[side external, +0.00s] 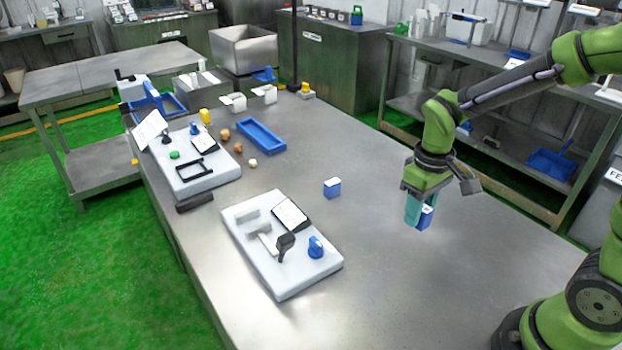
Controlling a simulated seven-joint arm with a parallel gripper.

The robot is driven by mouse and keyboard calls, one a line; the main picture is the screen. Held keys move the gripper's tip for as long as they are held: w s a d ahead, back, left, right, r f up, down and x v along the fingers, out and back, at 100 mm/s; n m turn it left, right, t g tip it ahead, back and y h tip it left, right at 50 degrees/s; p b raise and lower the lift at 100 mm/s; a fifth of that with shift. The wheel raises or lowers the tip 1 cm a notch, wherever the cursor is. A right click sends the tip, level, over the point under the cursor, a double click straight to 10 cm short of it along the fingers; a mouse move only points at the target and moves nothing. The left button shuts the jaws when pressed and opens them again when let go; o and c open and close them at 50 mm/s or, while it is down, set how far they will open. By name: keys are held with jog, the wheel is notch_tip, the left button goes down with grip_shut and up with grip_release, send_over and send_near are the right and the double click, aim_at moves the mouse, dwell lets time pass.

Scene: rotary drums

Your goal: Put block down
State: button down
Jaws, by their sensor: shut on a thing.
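My gripper (413,212), with teal fingers, is at the right side of the steel table. It is shut on a blue block (425,217) with a pale top, partly hidden by the fingers. The held block is close to the tabletop; I cannot tell whether it touches. A second blue block (332,188) with a white top stands upright on the table to the left of my gripper, apart from it.
A white board (318,278) with several items lies front left of the gripper, and another white board (221,172) lies farther back. A blue tray (261,136) lies near small round pieces. The steel table (400,290) is clear around the held block and towards the front.

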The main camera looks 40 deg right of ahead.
jog(key=w+r, duration=0.6)
jog(key=r, duration=0.2)
jog(key=s+f, duration=0.2)
jog(key=f, duration=0.1)
jog(key=s+f, duration=0.2)
jog(key=s+d+f, duration=0.1)
jog(key=s+f, duration=0.2)
jog(key=shift+f, duration=0.3)
send_over(415, 258)
notch_tip(415, 258, down, 5)
jog(key=shift+f, duration=2.15)
jog(key=shift+f, duration=0.2)
jog(key=c, duration=0.7)
grip_release()
